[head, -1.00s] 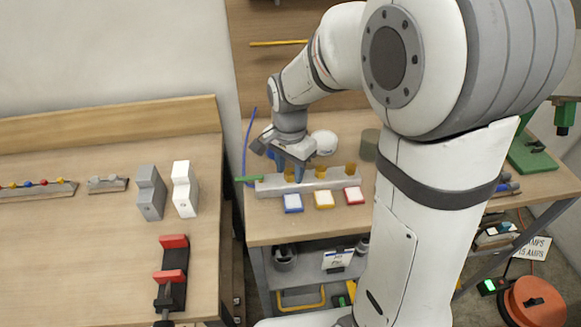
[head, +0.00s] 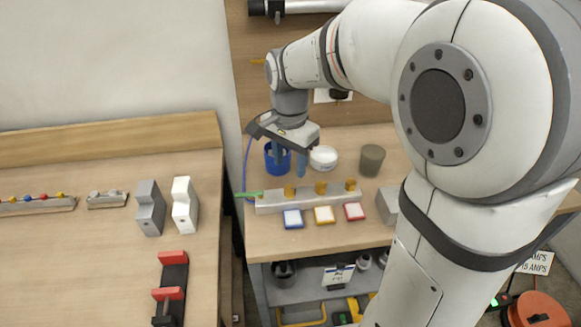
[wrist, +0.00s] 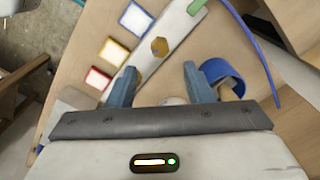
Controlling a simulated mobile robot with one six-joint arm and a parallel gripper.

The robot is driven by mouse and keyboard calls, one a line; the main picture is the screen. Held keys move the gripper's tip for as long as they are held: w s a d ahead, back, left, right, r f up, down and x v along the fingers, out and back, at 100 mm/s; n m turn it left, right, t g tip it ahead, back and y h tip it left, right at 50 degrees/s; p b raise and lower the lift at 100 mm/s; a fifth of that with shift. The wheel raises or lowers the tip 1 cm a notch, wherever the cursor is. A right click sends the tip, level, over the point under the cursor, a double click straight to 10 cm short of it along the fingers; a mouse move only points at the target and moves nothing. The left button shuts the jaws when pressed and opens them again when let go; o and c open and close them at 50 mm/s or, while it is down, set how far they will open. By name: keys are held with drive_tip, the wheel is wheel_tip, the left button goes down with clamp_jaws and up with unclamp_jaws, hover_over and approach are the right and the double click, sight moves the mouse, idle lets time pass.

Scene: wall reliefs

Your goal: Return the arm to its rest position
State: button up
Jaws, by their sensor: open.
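My gripper (head: 289,166) hangs over the back of the right-hand workbench, in front of the blue cup (head: 270,158). Its two blue fingers are apart with nothing between them, as the wrist view also shows (wrist: 160,82). My white arm reaches in from the right and covers much of the right side of the head view. The grey rail (head: 308,201) with several yellow pieces stands on the bench, just nearer than the gripper. The gripper appears to be above the bench top; the exact gap cannot be told.
Blue, yellow and red framed tiles (head: 324,215) lie before the rail. A white round container (head: 323,157) and a grey-green cup (head: 372,160) stand behind it. The left bench (head: 90,260) holds grey and white blocks (head: 185,205) and a red-and-black clamp (head: 171,285).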

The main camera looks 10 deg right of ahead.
idle(0.4)
drive_tip(key=s+d+n+t, duration=0.1)
drive_tip(key=s+d+n, duration=0.3)
drive_tip(key=s, duration=0.3)
drive_tip(key=s+d+n+t, duration=0.1)
drive_tip(key=s+d+n, duration=0.3)
drive_tip(key=s, duration=0.3)
drive_tip(key=shift+s+n+t, duration=0.3)
drive_tip(key=shift+s+n, duration=0.1)
drive_tip(key=shift+n, duration=0.2)
drive_tip(key=shift+f, duration=0.1)
idle(0.3)
